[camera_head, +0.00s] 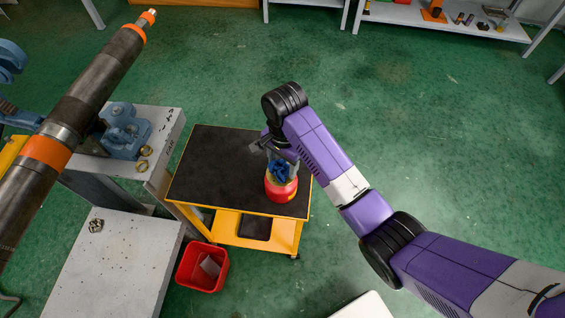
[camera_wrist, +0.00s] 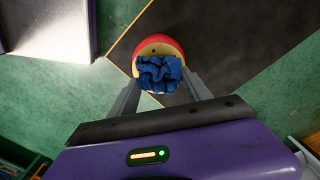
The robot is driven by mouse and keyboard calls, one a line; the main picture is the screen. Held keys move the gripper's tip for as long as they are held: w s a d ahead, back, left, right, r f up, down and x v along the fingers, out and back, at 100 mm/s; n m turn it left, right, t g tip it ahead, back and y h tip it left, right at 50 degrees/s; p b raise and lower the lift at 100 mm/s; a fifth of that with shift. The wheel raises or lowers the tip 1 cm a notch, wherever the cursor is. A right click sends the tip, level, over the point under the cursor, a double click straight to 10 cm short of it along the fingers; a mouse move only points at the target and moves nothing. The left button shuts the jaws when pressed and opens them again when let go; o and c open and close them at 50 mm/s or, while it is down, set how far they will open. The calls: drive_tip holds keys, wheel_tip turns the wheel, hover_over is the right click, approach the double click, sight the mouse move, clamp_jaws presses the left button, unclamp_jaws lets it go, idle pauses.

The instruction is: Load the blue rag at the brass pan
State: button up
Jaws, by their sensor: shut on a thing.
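The blue rag (camera_head: 279,172) is crumpled between the fingers of my gripper (camera_wrist: 161,80), and it also shows in the wrist view (camera_wrist: 160,72). My gripper is shut on it, above the front right part of the black-topped cart. A round red container (camera_head: 281,190) with a pale yellowish part stands on the cart directly by the rag; it shows just beyond the rag in the wrist view (camera_wrist: 174,44). I cannot tell whether the rag touches the container. I cannot make out a brass pan for certain.
The yellow-framed cart (camera_head: 210,165) has a mostly bare black top. A red bin (camera_head: 202,268) stands on the floor in front. At left are a bench with a blue vise (camera_head: 124,130), two small brass-coloured rings (camera_head: 144,165) and a long pipe (camera_head: 85,95). Green floor is free at right.

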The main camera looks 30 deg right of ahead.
sight(282, 165)
drive_tip(key=shift+o, duration=0.2)
drive_tip(key=shift+f+b, duration=0.35)
drive_tip(key=shift+f, duration=0.7)
idle(1.1)
drive_tip(key=shift+r, duration=0.1)
wheel_tip(282, 165, up, 5)
drive_tip(key=p, duration=0.5)
drive_tip(key=shift+p, duration=0.3)
drive_tip(key=shift+r+p, duration=0.6)
drive_tip(key=shift+r, duration=0.4)
